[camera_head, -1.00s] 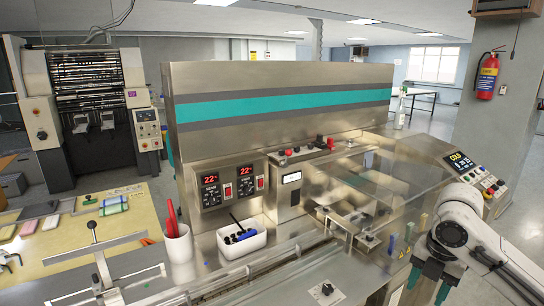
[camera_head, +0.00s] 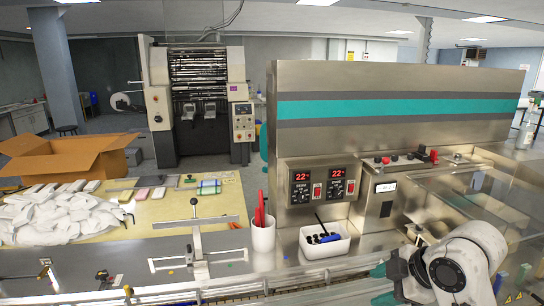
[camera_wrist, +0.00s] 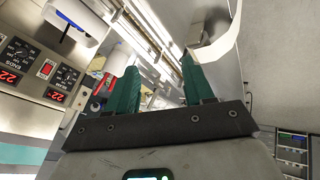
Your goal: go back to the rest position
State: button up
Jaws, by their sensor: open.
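My gripper (camera_wrist: 160,85) shows in the wrist view with its two green fingers apart and nothing between them. In the head view my white and dark arm is at the lower right, in front of the flow wrapper (camera_head: 400,80), and a green fingertip shows at its left. The wrist view is tilted and shows the wrapper's red-digit displays (camera_wrist: 55,96) at the left.
A white tray (camera_head: 313,250) with tools and a white cup (camera_head: 263,236) with a red-handled item stand on the wrapper's front ledge. A printing machine (camera_head: 200,100) stands behind.

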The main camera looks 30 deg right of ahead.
jog(key=s+a+f+m+g+y, duration=0.1)
jog(key=s+a+f+m+g, duration=0.15)
jog(key=a+f+m, duration=0.8)
jog(key=s+a+f+g+h, duration=0.1)
jog(key=s+a+f, duration=0.1)
jog(key=s+f, duration=0.4)
jog(key=s+a+f+g+h, duration=0.1)
jog(key=s+a+f+g, duration=0.1)
jog(key=s+f, duration=0.4)
jog(key=s+m, duration=0.1)
jog(key=s, duration=0.4)
jog(key=shift+s+h, duration=0.3)
jog(key=shift+s, duration=0.05)
